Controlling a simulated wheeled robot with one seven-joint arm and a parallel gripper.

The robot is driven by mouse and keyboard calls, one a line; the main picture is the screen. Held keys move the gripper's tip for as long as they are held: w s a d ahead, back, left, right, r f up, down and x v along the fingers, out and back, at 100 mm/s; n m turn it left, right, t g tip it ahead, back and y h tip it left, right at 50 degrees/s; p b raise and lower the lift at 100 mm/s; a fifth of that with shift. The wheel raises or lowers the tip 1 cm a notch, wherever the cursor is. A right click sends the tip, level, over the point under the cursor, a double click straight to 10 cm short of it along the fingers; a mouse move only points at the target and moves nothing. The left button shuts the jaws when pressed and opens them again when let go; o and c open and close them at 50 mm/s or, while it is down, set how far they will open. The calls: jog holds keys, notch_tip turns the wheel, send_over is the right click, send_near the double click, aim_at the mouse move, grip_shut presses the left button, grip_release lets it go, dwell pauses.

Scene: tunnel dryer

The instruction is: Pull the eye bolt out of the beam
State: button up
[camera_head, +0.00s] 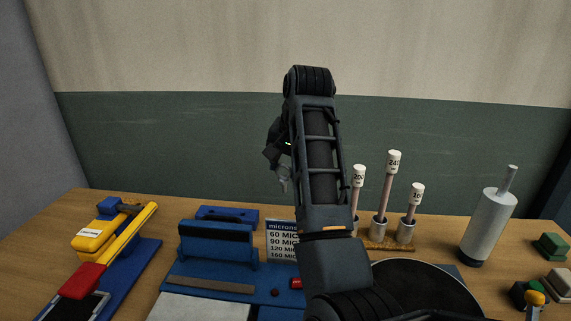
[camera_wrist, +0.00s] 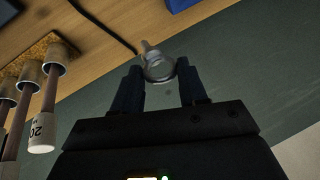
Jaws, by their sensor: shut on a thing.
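A pale grey metal eye bolt (camera_wrist: 158,70) sits between the fingers of my gripper (camera_wrist: 159,66) in the wrist view. Its ring is at the fingertips and its short shank points away from the gripper. In the head view my gripper (camera_head: 277,158) is partly hidden behind my arm, and the eye bolt (camera_head: 284,180) hangs just below it, in the air above the bench. My gripper is shut on the eye bolt. I cannot make out a beam in either view, and nothing visible surrounds the shank.
A wooden bench (camera_head: 60,215) carries a blue fixture (camera_head: 215,245), a yellow and red tool (camera_head: 105,250), a lettered card (camera_head: 285,240), several white-capped rods (camera_head: 394,165) in holders and a white cylinder (camera_head: 488,225). A dark disc (camera_head: 425,285) lies right of my arm.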

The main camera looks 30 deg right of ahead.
jog(key=shift+r+p, duration=1.45)
jog(key=shift+p, duration=0.2)
